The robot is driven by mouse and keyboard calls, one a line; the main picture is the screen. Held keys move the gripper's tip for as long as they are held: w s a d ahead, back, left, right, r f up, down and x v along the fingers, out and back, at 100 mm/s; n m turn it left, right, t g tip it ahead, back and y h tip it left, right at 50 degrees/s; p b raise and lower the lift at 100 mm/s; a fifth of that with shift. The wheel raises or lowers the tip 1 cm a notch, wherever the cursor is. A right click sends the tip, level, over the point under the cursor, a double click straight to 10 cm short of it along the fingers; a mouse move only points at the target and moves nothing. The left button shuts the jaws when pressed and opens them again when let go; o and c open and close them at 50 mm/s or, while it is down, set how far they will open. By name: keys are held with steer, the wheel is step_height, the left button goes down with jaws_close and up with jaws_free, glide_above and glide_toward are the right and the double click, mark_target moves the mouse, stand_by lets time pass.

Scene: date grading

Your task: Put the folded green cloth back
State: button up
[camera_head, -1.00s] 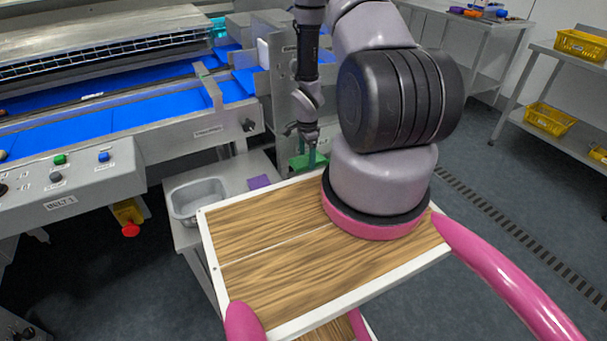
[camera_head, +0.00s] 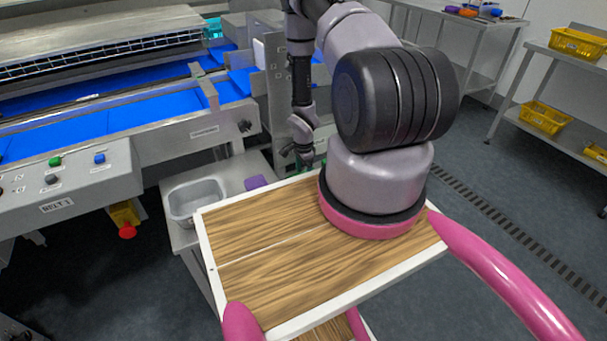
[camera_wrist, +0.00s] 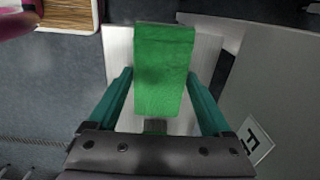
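The folded green cloth (camera_wrist: 164,75) is a flat, bright green block in the wrist view. In the head view my gripper (camera_head: 305,161) is low behind the far edge of my wooden-topped tray, which hides most of the cloth.
A grey metal side table holds a grey basin (camera_head: 196,201) and a purple folded item (camera_head: 257,182). The conveyor (camera_head: 120,119) with blue belts and its button panel (camera_head: 70,178) stand at left. Yellow crates (camera_head: 547,117) sit on racks at right.

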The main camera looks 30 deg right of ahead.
steer(key=shift+o, duration=0.6)
step_height(320, 180, up, 12)
steer(key=shift+r, duration=0.15)
stand_by(0.3)
